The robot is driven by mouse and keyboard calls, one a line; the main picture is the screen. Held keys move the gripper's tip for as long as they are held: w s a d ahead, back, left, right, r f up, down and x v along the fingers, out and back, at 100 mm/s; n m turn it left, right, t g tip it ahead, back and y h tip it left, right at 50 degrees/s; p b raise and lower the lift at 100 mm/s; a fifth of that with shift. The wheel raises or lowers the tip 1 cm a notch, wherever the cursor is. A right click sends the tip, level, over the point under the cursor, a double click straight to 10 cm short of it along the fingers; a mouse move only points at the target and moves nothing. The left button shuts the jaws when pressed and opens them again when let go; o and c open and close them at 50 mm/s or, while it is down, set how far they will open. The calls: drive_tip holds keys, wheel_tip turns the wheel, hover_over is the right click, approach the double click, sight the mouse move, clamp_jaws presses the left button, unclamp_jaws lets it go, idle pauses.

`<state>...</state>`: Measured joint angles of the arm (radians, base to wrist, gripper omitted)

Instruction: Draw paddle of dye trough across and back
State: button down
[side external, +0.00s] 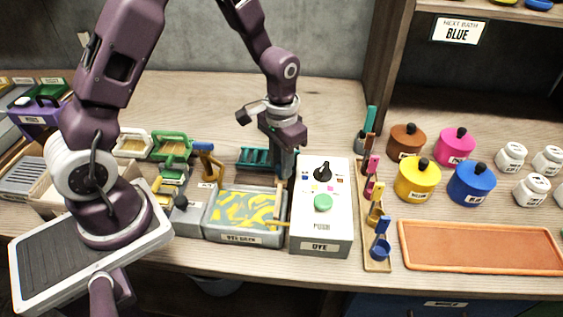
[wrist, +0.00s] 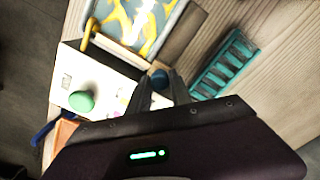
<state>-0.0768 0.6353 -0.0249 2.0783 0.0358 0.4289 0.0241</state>
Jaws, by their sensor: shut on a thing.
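The dye trough (side external: 240,239) is a grey tray with yellow and blue-grey marbled contents. It also shows at the top of the wrist view (wrist: 163,42). My gripper (side external: 285,172) points down just behind the trough's far right corner, beside the white DYE box (side external: 321,238). In the wrist view my gripper (wrist: 163,82) is shut on a small dark blue piece (wrist: 158,76), mostly hidden by the fingers. I cannot tell whether this piece is the paddle.
The DYE box carries a black knob (side external: 323,171) and a green button (side external: 323,202). A teal rack (side external: 254,158) stands close behind the trough, beside my gripper. Coloured scoops, lidded pots and an orange tray (side external: 480,246) are to the right. Open bench lies behind the rack.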

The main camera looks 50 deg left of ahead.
drive_tip(key=s+a, duration=0.6)
drive_tip(key=shift+s+a, duration=0.35)
drive_tip(key=shift+a, duration=0.05)
drive_tip(key=c, duration=1.2)
unclamp_jaws()
drive_tip(key=shift+o, duration=0.2)
wheel_tip(320, 180, up, 7)
drive_tip(key=f, duration=0.7)
drive_tip(key=shift+w+d, duration=0.15)
drive_tip(key=shift+d, duration=0.05)
